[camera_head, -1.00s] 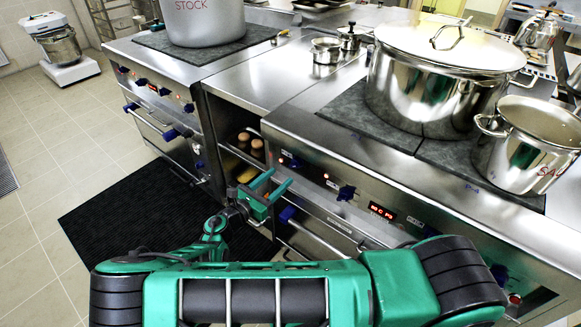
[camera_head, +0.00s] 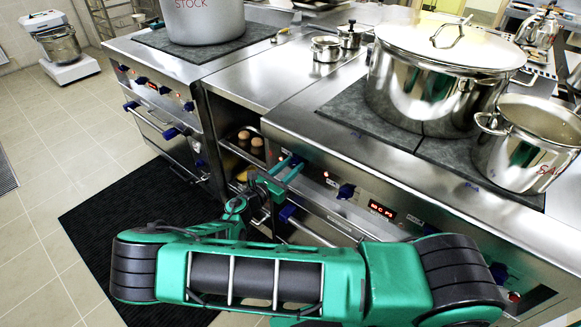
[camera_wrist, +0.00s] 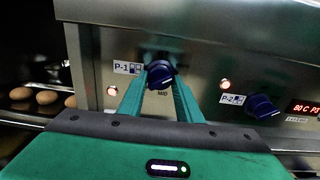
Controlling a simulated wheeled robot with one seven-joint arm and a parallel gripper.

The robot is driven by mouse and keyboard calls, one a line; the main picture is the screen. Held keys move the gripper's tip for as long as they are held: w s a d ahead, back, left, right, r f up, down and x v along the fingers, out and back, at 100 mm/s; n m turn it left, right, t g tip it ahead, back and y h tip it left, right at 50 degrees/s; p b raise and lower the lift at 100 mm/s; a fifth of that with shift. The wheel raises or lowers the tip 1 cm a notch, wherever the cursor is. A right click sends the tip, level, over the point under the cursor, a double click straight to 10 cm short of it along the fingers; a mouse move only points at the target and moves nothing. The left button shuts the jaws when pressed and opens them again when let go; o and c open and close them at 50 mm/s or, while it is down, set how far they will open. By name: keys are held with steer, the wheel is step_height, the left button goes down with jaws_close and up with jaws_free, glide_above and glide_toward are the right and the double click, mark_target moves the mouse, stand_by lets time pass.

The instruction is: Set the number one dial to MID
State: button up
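The P-2 dial (camera_wrist: 262,106) is to the right, with a red display (camera_head: 382,210) beyond it. An oven handle (camera_head: 320,222) runs below the panel. A large lidded pot (camera_head: 430,95) and a smaller pot (camera_head: 525,150) stand on top. Eggs (camera_head: 250,139) sit in the shelf at left.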

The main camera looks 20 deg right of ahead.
steer(key=shift+c, duration=0.6)
steer(key=shift+a+m, duration=0.1)
steer(key=shift+m, duration=0.2)
steer(key=m, duration=0.5)
steer(key=shift+w, duration=0.1)
steer(key=m, duration=0.5)
steer(key=shift+m, duration=0.4)
steer(key=m, duration=1)
steer(key=shift+m, duration=0.3)
